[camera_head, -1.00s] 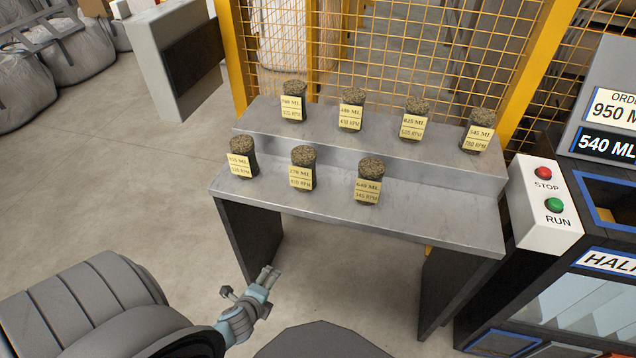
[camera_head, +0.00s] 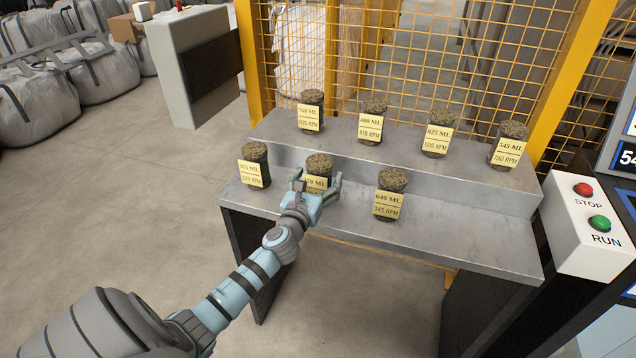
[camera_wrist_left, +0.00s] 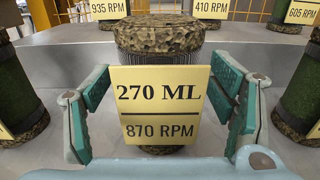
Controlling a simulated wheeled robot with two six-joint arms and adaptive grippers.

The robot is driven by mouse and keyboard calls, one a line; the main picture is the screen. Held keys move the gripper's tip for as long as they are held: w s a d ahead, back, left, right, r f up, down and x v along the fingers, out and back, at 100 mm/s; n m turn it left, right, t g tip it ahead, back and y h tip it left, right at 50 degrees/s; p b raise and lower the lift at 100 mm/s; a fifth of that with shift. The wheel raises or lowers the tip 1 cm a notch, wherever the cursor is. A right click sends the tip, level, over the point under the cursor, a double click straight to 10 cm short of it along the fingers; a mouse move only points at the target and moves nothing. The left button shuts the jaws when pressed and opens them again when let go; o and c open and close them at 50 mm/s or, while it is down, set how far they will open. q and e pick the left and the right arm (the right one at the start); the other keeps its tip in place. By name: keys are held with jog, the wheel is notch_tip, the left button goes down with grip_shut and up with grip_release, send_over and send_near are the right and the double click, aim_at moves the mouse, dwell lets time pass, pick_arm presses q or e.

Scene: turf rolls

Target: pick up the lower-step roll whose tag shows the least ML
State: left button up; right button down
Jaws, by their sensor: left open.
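The lower step holds three dark green rolls with speckled tops and yellow tags. The middle roll (camera_head: 319,161) reads 270 ML, 870 RPM in the left wrist view (camera_wrist_left: 158,40). The right roll (camera_head: 393,181) reads 640 ML, 345 RPM. The left roll (camera_head: 254,152) has a tag too small to read surely. My left gripper (camera_head: 318,184) is open in front of the middle roll. In the left wrist view its fingers stand to either side of the 270 ML tag (camera_wrist_left: 160,105), apart from it. My right gripper is not in view.
The upper step (camera_head: 285,130) carries several more tagged rolls behind. The left and right neighbours stand apart from the middle roll on the grey metal stand (camera_head: 460,240). A yellow mesh fence (camera_head: 420,70) is behind. A STOP/RUN box (camera_head: 590,240) stands at right.

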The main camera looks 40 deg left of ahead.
pick_arm(q)
jog(key=shift+w+a+f, duration=0.15)
jog(key=shift+w+a, duration=0.05)
jog(key=shift+w, duration=0.25)
jog(key=shift+s, duration=0.1)
jog(key=c, duration=1.6)
jog(key=shift+r, duration=0.2)
